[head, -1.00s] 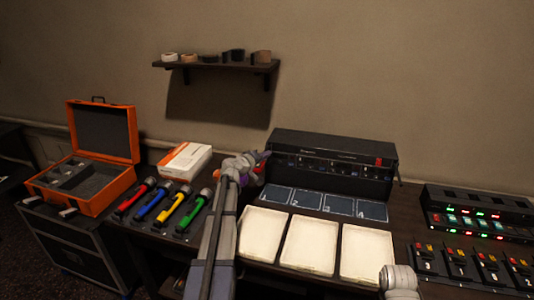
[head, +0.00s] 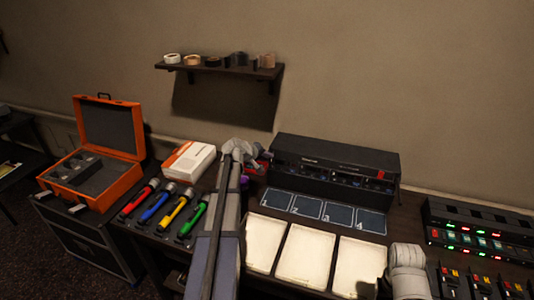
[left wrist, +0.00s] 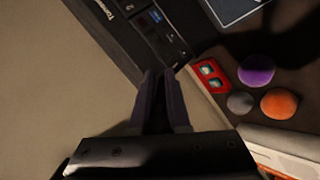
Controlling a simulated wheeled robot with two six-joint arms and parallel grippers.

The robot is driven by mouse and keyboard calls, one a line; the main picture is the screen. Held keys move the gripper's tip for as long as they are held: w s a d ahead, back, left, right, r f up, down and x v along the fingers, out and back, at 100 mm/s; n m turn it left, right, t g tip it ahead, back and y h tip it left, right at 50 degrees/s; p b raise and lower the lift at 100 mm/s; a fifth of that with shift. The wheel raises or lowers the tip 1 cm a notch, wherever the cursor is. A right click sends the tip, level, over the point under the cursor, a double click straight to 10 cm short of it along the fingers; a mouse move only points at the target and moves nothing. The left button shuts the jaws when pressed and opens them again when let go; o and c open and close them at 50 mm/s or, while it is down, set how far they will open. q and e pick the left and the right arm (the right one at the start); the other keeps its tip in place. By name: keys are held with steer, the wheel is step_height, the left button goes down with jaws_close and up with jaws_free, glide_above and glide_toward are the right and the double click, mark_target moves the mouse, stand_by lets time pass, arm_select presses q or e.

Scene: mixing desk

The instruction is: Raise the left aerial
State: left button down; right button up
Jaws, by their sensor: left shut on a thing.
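The black receiver unit (head: 335,158) stands at the back of the desk. My left gripper (head: 262,155) is at its left end, slightly above the top. In the left wrist view the gripper (left wrist: 162,80) has its two dark fingers close together beside the unit's corner (left wrist: 118,22). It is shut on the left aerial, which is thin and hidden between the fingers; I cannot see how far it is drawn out. Part of my right arm shows at the lower right; its gripper is out of view.
A red case (left wrist: 210,76) and purple (left wrist: 256,70), orange (left wrist: 279,103) and grey round items lie near the gripper. A white box (head: 189,161), coloured handhelds (head: 174,213) and an orange case (head: 110,140) stand left. Cream trays (head: 306,256) lie in front. A wall shelf (head: 220,68) hangs above.

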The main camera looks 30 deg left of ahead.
arm_select(q)
steer(key=w+a+r+n+g+h+p, duration=0.1)
steer(key=w+r+g+p, duration=0.3)
steer(key=g+p, duration=0.6)
steer(key=shift+w+a+r+h+p, duration=0.15)
steer(key=shift+w+r+h+p, duration=0.1)
steer(key=shift+w+h+p, duration=0.4)
steer(key=shift+w, duration=0.15)
steer(key=c, duration=0.9)
jaws_free()
